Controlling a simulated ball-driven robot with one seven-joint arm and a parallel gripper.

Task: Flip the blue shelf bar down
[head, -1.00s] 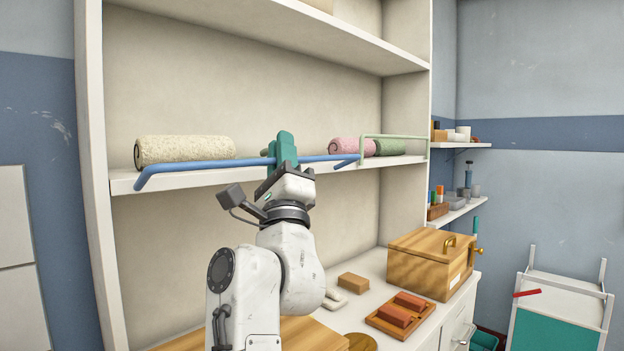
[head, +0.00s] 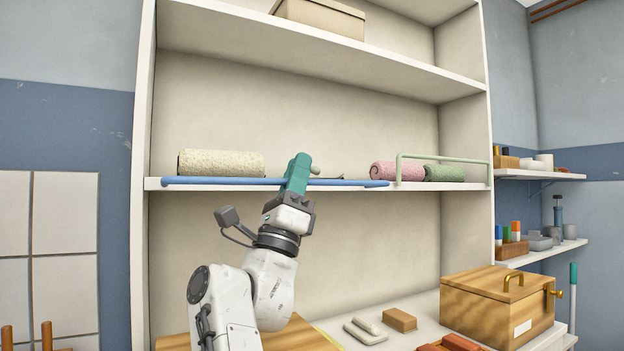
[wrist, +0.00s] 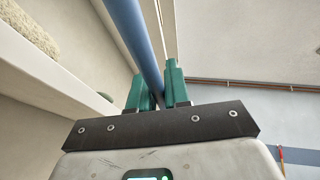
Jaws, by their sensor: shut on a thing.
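The blue shelf bar (head: 222,181) runs level along the front edge of the middle shelf (head: 470,187) in the head view. My gripper (head: 298,174), with teal fingers, reaches up from below and is shut on the bar near its middle. In the wrist view the blue bar (wrist: 136,38) passes between the two teal fingers (wrist: 158,88). A pale green bar (head: 445,157) stands raised above the shelf at the right, just beyond the blue bar's right end. The blue bar's end bends are hard to make out.
A cream roll (head: 222,163) lies on the shelf behind the bar at the left. A pink roll (head: 383,171) and a green roll (head: 443,173) lie at the right. A wooden box (head: 490,310) stands on the counter below. The space under the shelf is open.

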